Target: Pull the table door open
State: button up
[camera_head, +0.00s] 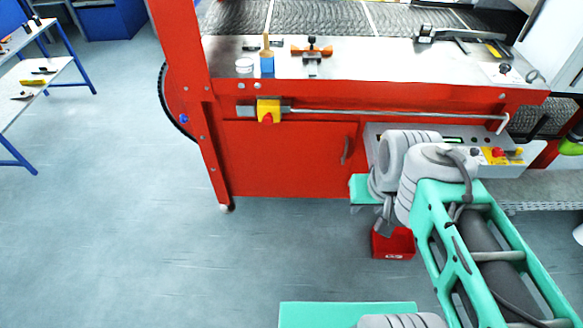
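The red table door (275,160) is the front panel under the red-framed work table (400,92). It looks shut, flush with the frame. Its dark, curved vertical handle (347,150) is near the door's right edge. My arm reaches in from the lower right, and its grey and green wrist is just right of the handle and lower. My gripper (384,227) seems to be the small grey end below the wrist, apart from the handle in the picture. Its fingers are too small and partly hidden to tell whether they are open.
A red box (393,244) is on the floor by my gripper. A control panel (500,155) with a red button is right of the door. A yellow-red switch (268,111) and a long metal rod (395,112) run above it. Floor left and in front is clear.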

aim_at(285, 157)
jog(key=k, duration=0.65)
jog(key=u, duration=0.75)
jog(key=i, duration=1.4)
jog(key=z, duration=0.2)
